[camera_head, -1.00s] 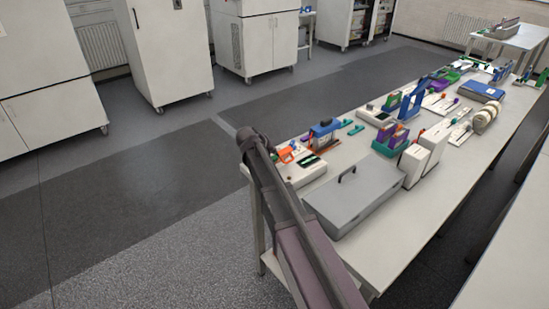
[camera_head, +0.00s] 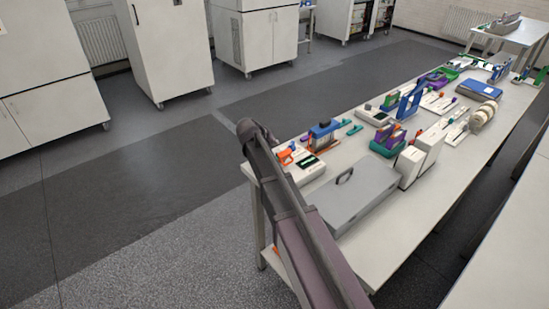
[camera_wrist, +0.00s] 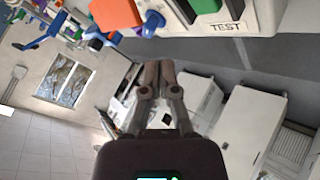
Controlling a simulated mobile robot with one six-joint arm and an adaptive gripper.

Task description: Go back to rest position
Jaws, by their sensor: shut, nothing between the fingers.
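My gripper (camera_wrist: 158,77) shows in the wrist view with its two fingers together and nothing between them. It is clear of any object there, with the room behind it tilted. In the head view my arm runs up along the near left edge of the long table (camera_head: 400,245), and my gripper cannot be made out there.
A grey case (camera_head: 358,192) with a handle lies on the table close to my arm. A white device (camera_head: 308,171), a blue-topped unit (camera_head: 323,134) and two white boxes (camera_head: 410,165) stand near it. White cabinets (camera_head: 170,50) stand beyond open floor (camera_head: 130,205) on the left.

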